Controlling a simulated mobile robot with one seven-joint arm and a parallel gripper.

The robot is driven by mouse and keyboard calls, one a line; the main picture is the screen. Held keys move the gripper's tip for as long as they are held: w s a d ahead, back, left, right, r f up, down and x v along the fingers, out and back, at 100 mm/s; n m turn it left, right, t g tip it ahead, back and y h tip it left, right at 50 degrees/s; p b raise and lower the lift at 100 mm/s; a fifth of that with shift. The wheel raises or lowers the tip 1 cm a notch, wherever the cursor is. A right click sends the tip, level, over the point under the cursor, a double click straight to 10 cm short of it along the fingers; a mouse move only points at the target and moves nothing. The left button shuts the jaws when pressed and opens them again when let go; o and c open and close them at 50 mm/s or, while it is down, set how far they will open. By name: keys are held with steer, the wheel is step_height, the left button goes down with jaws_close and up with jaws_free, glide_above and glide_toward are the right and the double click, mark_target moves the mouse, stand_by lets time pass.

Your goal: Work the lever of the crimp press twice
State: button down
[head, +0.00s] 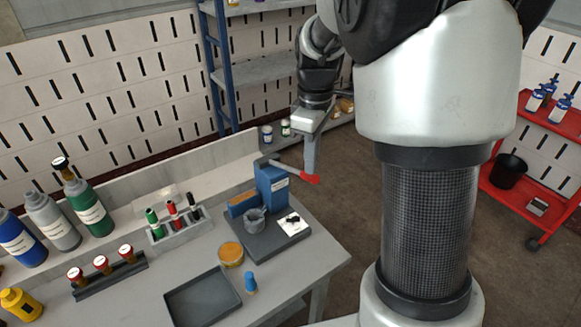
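The crimp press (271,188) is a blue upright block on a dark base plate at the right end of the grey workbench. Its lever (283,168) reaches out to the right, sloping slightly downward, and ends in a red grip (308,178). My gripper (310,170) points down at the red grip, with its finger reaching to or just behind it. I cannot tell whether it touches the grip. Only one finger shows clearly, so the opening is hidden.
On the press's base plate are a grey cup (255,222) and a white card (292,224) with a dark item. A black tray (203,298), an amber dish (231,254) and a small blue bottle (250,284) stand nearby. A rack with colored vials (172,227) is further left.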

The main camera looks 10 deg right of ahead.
step_height(320, 180, down, 9)
steer(key=b, duration=0.6)
step_height(320, 180, up, 10)
steer(key=p, duration=0.8)
steer(key=shift+r+p, duration=0.25)
steer(key=shift+p, duration=0.1)
steer(key=shift+f, duration=0.1)
